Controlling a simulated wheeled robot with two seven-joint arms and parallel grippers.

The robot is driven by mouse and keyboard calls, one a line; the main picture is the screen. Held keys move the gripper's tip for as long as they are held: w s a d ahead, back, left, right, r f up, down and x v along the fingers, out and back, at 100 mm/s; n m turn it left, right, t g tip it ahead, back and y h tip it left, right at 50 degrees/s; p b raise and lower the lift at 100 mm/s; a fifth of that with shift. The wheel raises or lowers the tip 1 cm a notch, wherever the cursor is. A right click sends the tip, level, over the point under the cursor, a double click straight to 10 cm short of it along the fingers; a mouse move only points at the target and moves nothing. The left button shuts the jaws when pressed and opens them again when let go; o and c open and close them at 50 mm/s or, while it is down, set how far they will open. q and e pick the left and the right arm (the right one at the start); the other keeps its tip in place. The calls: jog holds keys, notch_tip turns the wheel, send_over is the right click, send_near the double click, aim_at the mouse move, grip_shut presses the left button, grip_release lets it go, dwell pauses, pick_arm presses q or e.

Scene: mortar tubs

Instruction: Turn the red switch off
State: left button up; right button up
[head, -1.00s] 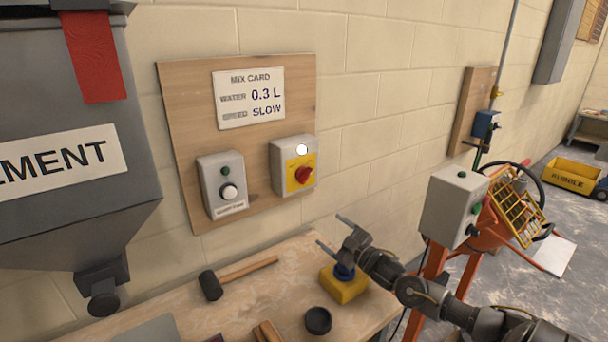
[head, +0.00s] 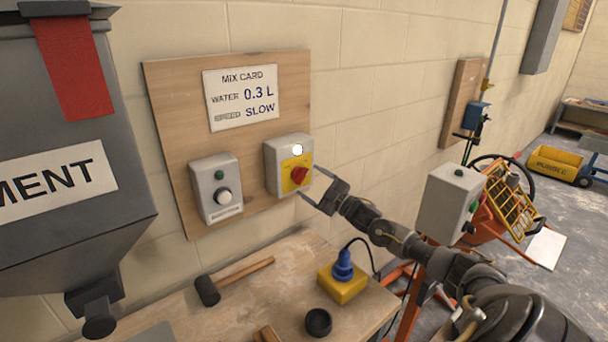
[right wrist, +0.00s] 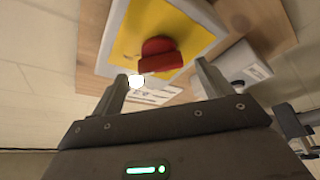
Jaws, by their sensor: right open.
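The red switch (head: 299,176) is a rotary knob on a yellow plate, on a grey box (head: 275,168) fixed to a wooden wall board. A white lamp (head: 297,150) above the knob is lit. In the right wrist view the red knob (right wrist: 160,54) lies ahead, between the fingers and beyond their tips. My right gripper (head: 310,183) is open, just right of the switch box; its fingers point at the knob and do not visibly touch it. It also shows in the right wrist view (right wrist: 165,75). My left gripper is out of view.
A grey box with a green and a white button (head: 216,188) is left of the switch. A mix card (head: 242,97) hangs above. A mallet (head: 232,280), a yellow box with a blue plug (head: 342,284) and a black cup (head: 318,322) are on the bench below. A cement hopper (head: 70,150) stands left.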

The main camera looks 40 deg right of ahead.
aim_at(304, 179)
jog(key=shift+p+x, duration=0.3)
jog(key=shift+x, duration=0.95)
jog(key=shift+w+a+r, duration=0.1)
jog(key=shift+w+a, duration=0.1)
jog(key=shift+w, duration=0.3)
jog(key=c, duration=1)
